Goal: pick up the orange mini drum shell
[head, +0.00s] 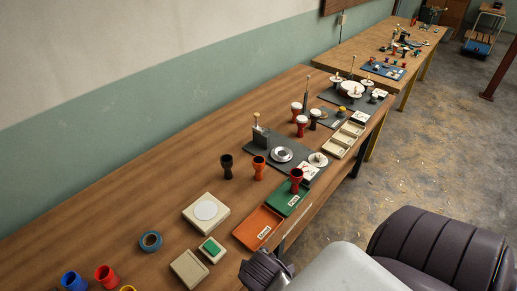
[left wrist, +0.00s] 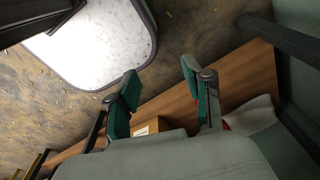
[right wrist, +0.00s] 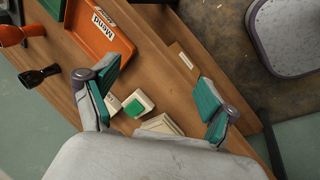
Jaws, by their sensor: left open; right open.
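The orange mini drum shell (head: 258,167) stands upright on the table, between a dark brown shell (head: 227,166) and a red shell (head: 296,179). In the right wrist view, the orange shell (right wrist: 12,35) is at the upper left edge, partly cut off, with the dark shell (right wrist: 38,76) beside it. My right gripper (right wrist: 156,84) is open and empty, with green-padded fingers wide apart, well away from the orange shell. My left gripper (left wrist: 160,82) is open and empty; a strip of wooden tabletop shows beyond its fingers. No drum shell is clear in the left wrist view.
An orange tray (head: 250,236) and a green tray (head: 281,205) lie along the table's front edge near the orange shell. Bare wood lies behind the shells.

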